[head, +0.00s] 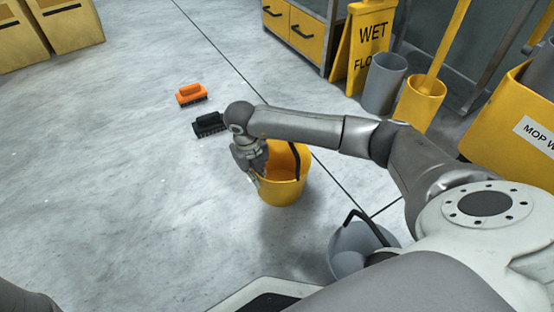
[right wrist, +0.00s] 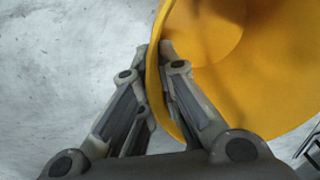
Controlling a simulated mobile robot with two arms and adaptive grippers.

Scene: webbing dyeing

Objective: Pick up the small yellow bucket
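The small yellow bucket (head: 287,190) is in the middle of the head view, upright or nearly so, with a dark handle. My right gripper (head: 256,178) is at its left rim. In the right wrist view the bucket (right wrist: 265,75) fills the upper right, and my right gripper (right wrist: 156,52) is shut on its wall, one finger outside and one inside. A shadow lies on the floor below the bucket; I cannot tell for sure whether the bucket is clear of the floor. My left gripper is not in view.
A grey bucket (head: 345,262) stands close, below my right arm. Orange (head: 191,94) and black (head: 208,125) brushes lie on the floor. A wet-floor sign (head: 362,50), grey bin (head: 384,84), yellow bin (head: 420,105) and mop bucket (head: 500,110) stand at right.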

